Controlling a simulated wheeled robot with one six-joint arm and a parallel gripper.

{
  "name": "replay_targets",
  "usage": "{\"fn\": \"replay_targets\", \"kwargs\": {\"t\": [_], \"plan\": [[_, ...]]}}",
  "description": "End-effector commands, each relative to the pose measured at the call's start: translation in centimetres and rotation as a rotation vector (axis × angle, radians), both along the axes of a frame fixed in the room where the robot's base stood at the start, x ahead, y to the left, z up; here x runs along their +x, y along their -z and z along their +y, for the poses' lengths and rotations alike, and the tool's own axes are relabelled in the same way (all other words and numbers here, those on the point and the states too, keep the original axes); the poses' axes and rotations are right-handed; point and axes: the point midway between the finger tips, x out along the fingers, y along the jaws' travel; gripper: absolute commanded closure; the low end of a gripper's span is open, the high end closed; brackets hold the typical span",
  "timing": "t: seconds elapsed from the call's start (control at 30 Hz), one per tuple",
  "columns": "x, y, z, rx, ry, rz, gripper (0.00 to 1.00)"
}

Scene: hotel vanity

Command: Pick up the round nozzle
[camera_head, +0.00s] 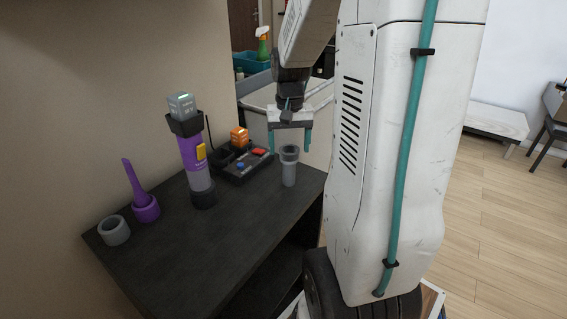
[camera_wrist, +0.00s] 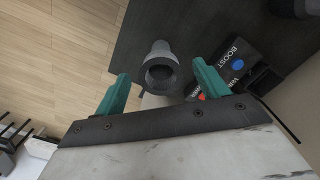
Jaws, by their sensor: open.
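The round nozzle (camera_head: 289,168), a grey tube with a wider round collar, stands upright near the right end of the dark vanity top. My gripper (camera_head: 289,142) is above it, pointing down, with its two teal fingers spread and empty. In the wrist view the nozzle's round open mouth (camera_wrist: 160,73) shows between and beyond the fingertips (camera_wrist: 161,76). I see no finger touching it.
On the dark vanity top (camera_head: 235,222) a black tray (camera_head: 236,174) with red and blue buttons and an orange block (camera_head: 239,137) are left of the nozzle. Further left stand a purple handheld vacuum (camera_head: 192,149), a purple narrow nozzle (camera_head: 134,184) and a grey ring (camera_head: 114,231). The front top is clear.

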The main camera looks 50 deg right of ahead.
Motion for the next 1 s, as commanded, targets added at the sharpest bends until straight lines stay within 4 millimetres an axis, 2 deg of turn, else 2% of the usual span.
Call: {"fn": "replay_targets", "kwargs": {"t": [0.1,0.27,0.6,0.87,0.9,1.0], "plan": [[0.7,0.8,-0.3,-0.013,0.005,-0.018,0.27],[0.6,2.6,-0.3,-0.012,0.004,-0.017,0.27],[0.5,7.1,-0.6,-0.013,0.002,-0.018,0.27],[0.5,7.4,-0.6,-0.014,0.003,-0.02,0.27],[0.5,7.4,-0.6,-0.014,0.003,-0.02,0.3],[0.5,7.4,-0.6,-0.014,0.003,-0.02,0.57]]}}
